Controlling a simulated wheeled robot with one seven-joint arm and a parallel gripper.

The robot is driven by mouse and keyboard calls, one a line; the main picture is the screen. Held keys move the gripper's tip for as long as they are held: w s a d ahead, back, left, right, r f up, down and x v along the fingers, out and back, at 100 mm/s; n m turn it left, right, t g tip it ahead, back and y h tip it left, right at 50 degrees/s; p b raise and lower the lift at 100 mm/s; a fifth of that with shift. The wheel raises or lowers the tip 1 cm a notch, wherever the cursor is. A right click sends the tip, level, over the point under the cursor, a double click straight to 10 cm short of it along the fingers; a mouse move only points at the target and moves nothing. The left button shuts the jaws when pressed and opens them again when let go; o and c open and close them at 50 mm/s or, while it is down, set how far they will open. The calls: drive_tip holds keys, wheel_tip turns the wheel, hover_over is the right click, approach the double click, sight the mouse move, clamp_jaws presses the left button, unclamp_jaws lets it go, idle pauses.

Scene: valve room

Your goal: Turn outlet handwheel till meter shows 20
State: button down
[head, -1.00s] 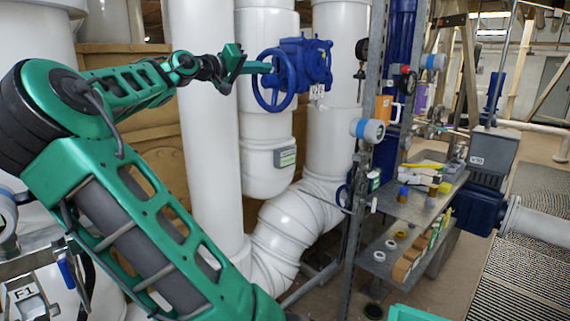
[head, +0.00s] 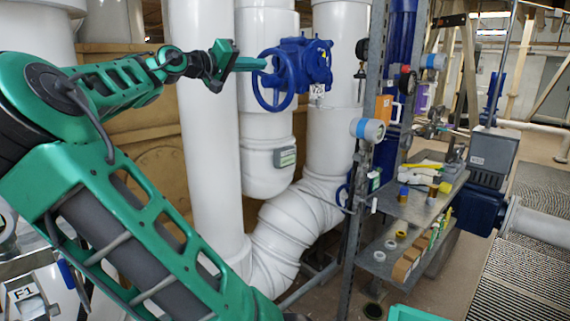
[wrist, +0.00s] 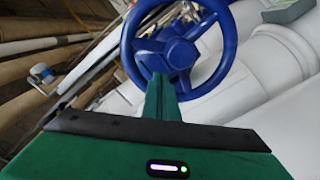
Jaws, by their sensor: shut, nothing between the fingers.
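The blue handwheel (head: 264,80) sits on a blue valve body (head: 305,63) fixed to the white pipes, with a small white tag hanging below it. The handwheel also shows in the wrist view (wrist: 208,60) with its rim and spokes. My gripper (head: 264,64) points at the left side of the wheel, its green fingers together. In the wrist view the fingers (wrist: 160,84) reach the lower left of the rim, overlapping it in the picture; I cannot tell if they touch it. A round gauge with a blue band (head: 368,129) faces sideways on the rack post; I cannot read it.
White vertical pipes (head: 207,110) stand close beside my arm. A metal rack (head: 408,205) with small parts on its shelves stands to the right. A grey box on blue equipment (head: 492,155) stands farther right. Open floor shows behind it.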

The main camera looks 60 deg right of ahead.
drive_tip(key=v, duration=0.8)
drive_tip(key=shift+a, duration=0.2)
idle(0.4)
drive_tip(key=s+d+f+t+y, duration=0.1)
drive_tip(key=s+d+f+y, duration=0.15)
drive_tip(key=f, duration=0.65)
drive_tip(key=s+d+f+n+y, duration=0.1)
drive_tip(key=s+d+f+y, duration=0.15)
drive_tip(key=f, duration=0.55)
drive_tip(key=s+d+f+t+y, duration=0.1)
drive_tip(key=d+f+y, duration=0.2)
drive_tip(key=f, duration=0.6)
drive_tip(key=s+a+f+n+y, duration=0.1)
drive_tip(key=s+a+f+y, duration=0.15)
drive_tip(key=f, duration=0.55)
drive_tip(key=s+a+f+n+t+y, duration=0.1)
drive_tip(key=s+a, duration=0.3)
drive_tip(key=a, duration=0.6)
drive_tip(key=s+a+f+n+t+y, duration=0.1)
drive_tip(key=s+a+f+y, duration=0.2)
drive_tip(key=a, duration=0.7)
drive_tip(key=s+a+f+n+t+y, duration=0.1)
drive_tip(key=s+a, duration=0.4)
drive_tip(key=a, duration=0.5)
wheel_tip(320, 180, down, 2)
drive_tip(key=shift+f+n+t+y, duration=0.15)
drive_tip(key=shift+n+t+y, duration=0.25)
drive_tip(key=shift+y, duration=0.55)
